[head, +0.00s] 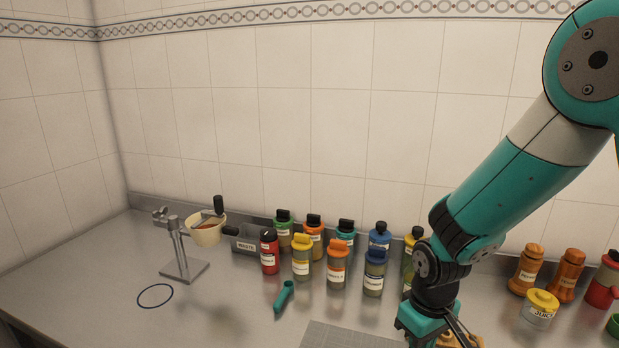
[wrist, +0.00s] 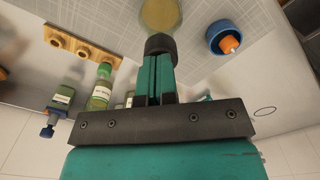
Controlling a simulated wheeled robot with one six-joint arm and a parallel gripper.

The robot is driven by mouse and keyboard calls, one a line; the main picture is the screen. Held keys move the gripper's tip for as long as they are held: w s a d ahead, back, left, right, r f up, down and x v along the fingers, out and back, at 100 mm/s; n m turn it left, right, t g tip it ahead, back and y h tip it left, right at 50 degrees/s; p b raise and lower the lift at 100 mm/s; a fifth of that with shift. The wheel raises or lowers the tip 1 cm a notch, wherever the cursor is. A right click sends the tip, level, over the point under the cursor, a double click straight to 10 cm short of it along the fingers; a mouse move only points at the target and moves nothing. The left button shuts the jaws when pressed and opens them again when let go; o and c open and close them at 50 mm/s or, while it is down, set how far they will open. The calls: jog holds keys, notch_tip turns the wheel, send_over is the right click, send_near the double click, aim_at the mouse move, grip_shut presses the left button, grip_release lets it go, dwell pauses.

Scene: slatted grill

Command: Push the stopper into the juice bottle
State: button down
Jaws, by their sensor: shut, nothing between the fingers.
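My gripper (wrist: 160,62) is shut and empty in the wrist view, its teal fingers side by side. A dark, round stopper-like piece (wrist: 161,43) shows right at the fingertips; whether they touch it I cannot tell. Beyond it is a rounded yellow-green body (wrist: 160,14), probably the juice bottle, cut off by the top edge. How deep the dark piece sits is hidden. In the head view only the dark wrist and teal housing of my gripper (head: 428,318) show at the bottom edge; the fingertips and this bottle are not clearly visible there.
A blue dish (wrist: 214,29) with an orange-ended piece (wrist: 229,44) lies right of the bottle, a wooden holed rack (wrist: 80,46) left. Several capped bottles (head: 337,265) line the wall. A metal stand (head: 184,268) is at left. A yellow-lidded jar (head: 540,308) stands right.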

notch_tip(320, 180, up, 5)
jog(key=p, duration=0.4)
jog(key=shift+s+a+r+b, duration=0.1)
jog(key=shift+s+a+b, duration=0.15)
jog(key=shift+b, duration=0.5)
jog(key=s+a+r+y+b, duration=0.2)
jog(key=s+b, duration=0.4)
jog(key=s, duration=0.3)
jog(key=s+a+r+n+y+b, duration=0.1)
jog(key=s+a+r+y+b, duration=0.1)
jog(key=s+b, duration=0.4)
jog(key=s, duration=0.3)
jog(key=shift+r+n, duration=0.3)
jog(key=shift+r, duration=0.1)
